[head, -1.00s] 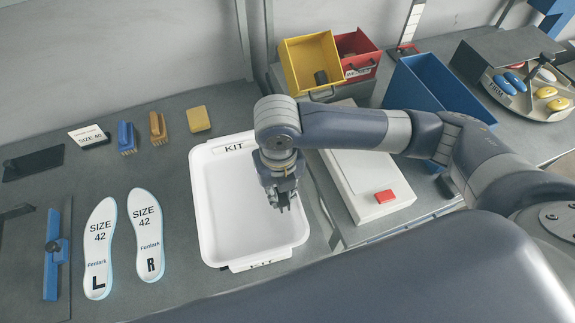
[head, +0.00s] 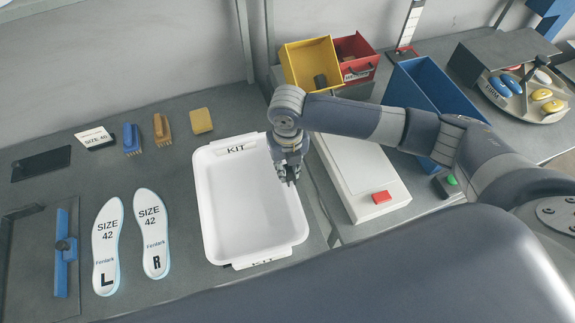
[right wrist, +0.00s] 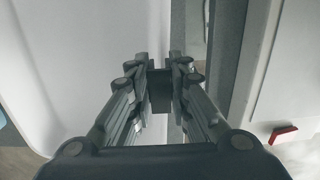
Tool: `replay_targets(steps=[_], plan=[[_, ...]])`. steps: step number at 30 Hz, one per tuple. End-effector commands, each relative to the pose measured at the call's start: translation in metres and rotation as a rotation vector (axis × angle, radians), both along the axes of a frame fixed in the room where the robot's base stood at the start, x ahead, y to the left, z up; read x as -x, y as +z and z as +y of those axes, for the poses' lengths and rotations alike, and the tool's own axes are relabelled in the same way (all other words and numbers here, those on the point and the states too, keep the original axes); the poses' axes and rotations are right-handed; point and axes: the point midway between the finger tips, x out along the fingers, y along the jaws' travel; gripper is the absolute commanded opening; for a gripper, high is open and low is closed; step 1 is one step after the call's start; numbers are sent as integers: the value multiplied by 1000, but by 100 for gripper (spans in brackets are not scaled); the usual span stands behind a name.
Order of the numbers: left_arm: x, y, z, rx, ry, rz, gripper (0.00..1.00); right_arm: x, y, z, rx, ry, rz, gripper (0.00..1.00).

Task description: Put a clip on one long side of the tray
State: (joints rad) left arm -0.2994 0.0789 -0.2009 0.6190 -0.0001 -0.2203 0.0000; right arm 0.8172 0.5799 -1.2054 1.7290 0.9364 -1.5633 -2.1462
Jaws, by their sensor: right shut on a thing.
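The white tray (head: 216,240) labelled KIT lies on the grey table in the head view, its long sides at left and right. My right gripper (head: 291,180) is over the tray's right long side. In the right wrist view its fingers are shut on a dark, blocky clip (right wrist: 160,91), beside the tray's white wall (right wrist: 120,30). I cannot tell whether the clip touches the rim. In the head view the fingers mostly hide it. Another dark piece, perhaps a clip (head: 320,81), lies in the yellow bin (head: 297,62). My left gripper is not in view.
Two insoles (head: 107,240) lie left of the tray. Brushes (head: 132,139) and a yellow block (head: 202,120) lie behind them. A white box with a red button (head: 381,198) stands right of the tray, near a blue bin (head: 425,90) and a carousel (head: 520,100).

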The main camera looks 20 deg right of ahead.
Motion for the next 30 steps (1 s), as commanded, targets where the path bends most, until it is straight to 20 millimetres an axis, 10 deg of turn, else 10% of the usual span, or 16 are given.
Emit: replay_targets(steps=[17, 18, 20, 30], plan=[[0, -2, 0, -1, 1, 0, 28, 0, -12, 0, 1, -1, 1, 5], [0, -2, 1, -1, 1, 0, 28, 0, -12, 0, 1, -1, 1, 27], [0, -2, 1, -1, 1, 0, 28, 0, -12, 0, 1, -1, 1, 38], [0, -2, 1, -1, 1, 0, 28, 0, -10, 0, 0, -1, 0, 38]])
